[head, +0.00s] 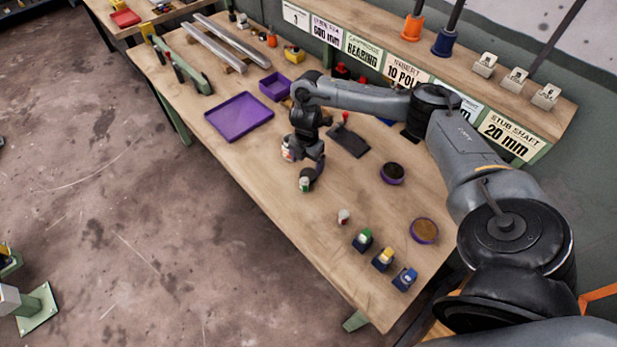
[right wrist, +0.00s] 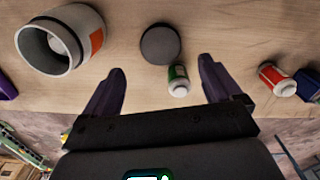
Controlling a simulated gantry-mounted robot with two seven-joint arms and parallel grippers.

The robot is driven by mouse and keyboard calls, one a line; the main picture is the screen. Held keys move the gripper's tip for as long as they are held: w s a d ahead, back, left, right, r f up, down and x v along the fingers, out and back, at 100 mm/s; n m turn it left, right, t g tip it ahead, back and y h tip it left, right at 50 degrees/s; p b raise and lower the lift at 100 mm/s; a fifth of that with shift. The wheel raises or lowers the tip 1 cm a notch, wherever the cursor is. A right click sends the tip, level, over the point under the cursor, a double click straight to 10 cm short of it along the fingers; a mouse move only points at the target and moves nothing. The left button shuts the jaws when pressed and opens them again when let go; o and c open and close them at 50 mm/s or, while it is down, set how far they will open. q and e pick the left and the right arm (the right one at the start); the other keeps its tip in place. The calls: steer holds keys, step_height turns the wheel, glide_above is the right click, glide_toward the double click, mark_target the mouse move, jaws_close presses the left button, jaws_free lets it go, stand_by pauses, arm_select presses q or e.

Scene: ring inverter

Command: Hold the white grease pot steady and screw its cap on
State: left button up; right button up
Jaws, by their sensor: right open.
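The white grease pot (right wrist: 62,40) with an orange label stands open at the upper left of the right wrist view. In the head view a white piece of it (head: 288,153) shows beside my right gripper, which partly hides it. A dark grey round disc (right wrist: 160,44), which looks like the cap, lies on the table apart from the pot. My right gripper (right wrist: 162,85) is open and empty, with its fingers spread toward the table. It also shows in the head view (head: 310,173). A small green-labelled white bottle (right wrist: 178,80) appears between its fingers. My left gripper is not in view.
A small red-and-white bottle (right wrist: 277,78) stands to the right. Several small bottles in dark holders (head: 383,260) and two round purple dishes (head: 392,173) (head: 424,230) are near the right end. A purple tray (head: 238,118) lies left. The table's front edge is close to my gripper.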

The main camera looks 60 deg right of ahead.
mark_target(308, 175)
steer(key=shift+f, duration=0.45)
steer(key=shift+f, duration=0.1)
steer(key=shift+s+f+b, duration=0.1)
steer(key=shift+f+b, duration=0.35)
steer(key=shift+f, duration=2.05)
steer(key=c, duration=1.1)
